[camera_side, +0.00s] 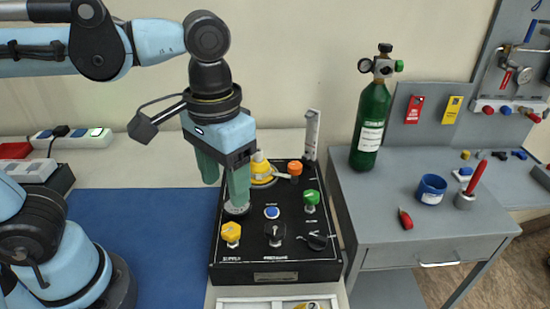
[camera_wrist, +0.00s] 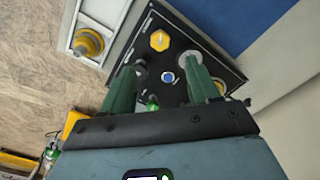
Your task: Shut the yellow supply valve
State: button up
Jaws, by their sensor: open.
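The yellow supply valve (camera_side: 231,232) is a lobed knob at the front left of a black panel (camera_side: 238,271), above a "SUPPLY" label. It also shows at the top middle of the wrist view (camera_wrist: 159,40), beyond my fingertips. My gripper (camera_side: 224,195) points down over the panel's left side, behind the valve in the side view. Its two green fingers are apart with nothing between them, and they do not touch the valve. In the wrist view the fingers (camera_wrist: 161,64) frame a blue button (camera_wrist: 168,77). The valve's handle direction is hard to tell.
The panel also carries a black knob (camera_side: 275,232), a green knob (camera_side: 311,198), an orange knob (camera_side: 295,168) and a black lever (camera_side: 316,241). A yellow fitting (camera_side: 262,168) stands behind the gripper. A green cylinder (camera_side: 372,122) stands right. A blue mat (camera_side: 150,245) lies clear at left.

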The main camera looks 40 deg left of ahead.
aim_at(231, 228)
notch_tip(231, 228, down, 10)
dwell(0.6)
jog(key=shift+c, duration=0.2)
jog(key=c, duration=1)
